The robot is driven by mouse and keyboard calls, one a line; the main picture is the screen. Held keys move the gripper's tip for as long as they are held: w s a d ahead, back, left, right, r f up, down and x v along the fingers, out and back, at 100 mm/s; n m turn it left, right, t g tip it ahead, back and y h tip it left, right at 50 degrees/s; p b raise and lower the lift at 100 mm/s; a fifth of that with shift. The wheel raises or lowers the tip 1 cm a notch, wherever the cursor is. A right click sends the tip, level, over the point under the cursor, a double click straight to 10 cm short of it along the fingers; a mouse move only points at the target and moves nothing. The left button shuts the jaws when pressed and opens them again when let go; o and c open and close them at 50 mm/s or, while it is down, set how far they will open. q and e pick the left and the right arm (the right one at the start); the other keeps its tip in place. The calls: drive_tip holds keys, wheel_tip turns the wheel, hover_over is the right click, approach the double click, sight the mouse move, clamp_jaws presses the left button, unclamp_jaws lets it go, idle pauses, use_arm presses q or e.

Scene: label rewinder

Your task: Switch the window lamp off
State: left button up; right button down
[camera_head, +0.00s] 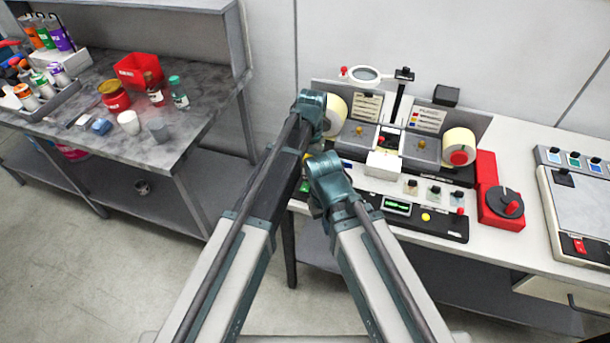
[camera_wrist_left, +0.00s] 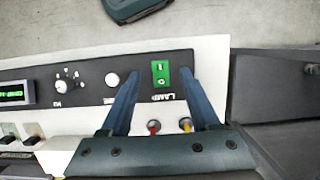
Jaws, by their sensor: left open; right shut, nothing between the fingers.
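The lamp switch (camera_wrist_left: 160,73) is a green rocker marked LAMP on a dark panel (camera_wrist_left: 90,83) in the left wrist view. My left gripper (camera_wrist_left: 159,79) is open, its two blue fingers apart on either side of the switch in that picture; I cannot tell whether they touch anything. In the head view a small green patch of the switch (camera_head: 305,187) shows behind my arms, and my left fingers are hidden. My right gripper (camera_head: 318,198) is shut and empty near the bench's front edge, its fingertips not clear. The window lamp itself I cannot make out.
A red crank unit (camera_head: 490,190) stands to the right. A cluttered side table (camera_head: 195,120) is at the left, with open floor before it.

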use_arm(q)
drive_tip(key=a+p+v, duration=0.1)
drive_tip(key=p+v, duration=0.8)
drive_tip(key=v, duration=0.1)
drive_tip(key=shift+d+r, duration=0.3)
drive_tip(key=shift+d, duration=0.2)
use_arm(e)
wheel_tip(320, 180, up, 10)
drive_tip(key=shift+r, duration=0.15)
use_arm(q)
drive_tip(key=s+a+f+t+b, duration=0.1)
drive_tip(key=s+a+f+b, duration=0.1)
drive_tip(key=s, duration=0.4)
drive_tip(key=s+a+f+b, duration=0.2)
drive_tip(key=s+f+b, duration=0.2)
drive_tip(key=s, duration=0.3)
drive_tip(key=s+a+f+t+b, duration=0.1)
drive_tip(key=s+a+f+b, duration=0.1)
drive_tip(key=s, duration=0.4)
drive_tip(key=shift+s+a+f+t+b, duration=0.35)
drive_tip(key=shift+a+f, duration=0.2)
drive_tip(key=shift+f, duration=0.25)
use_arm(e)
wheel_tip(320, 180, down, 9)
use_arm(q)
drive_tip(key=shift+w, duration=0.1)
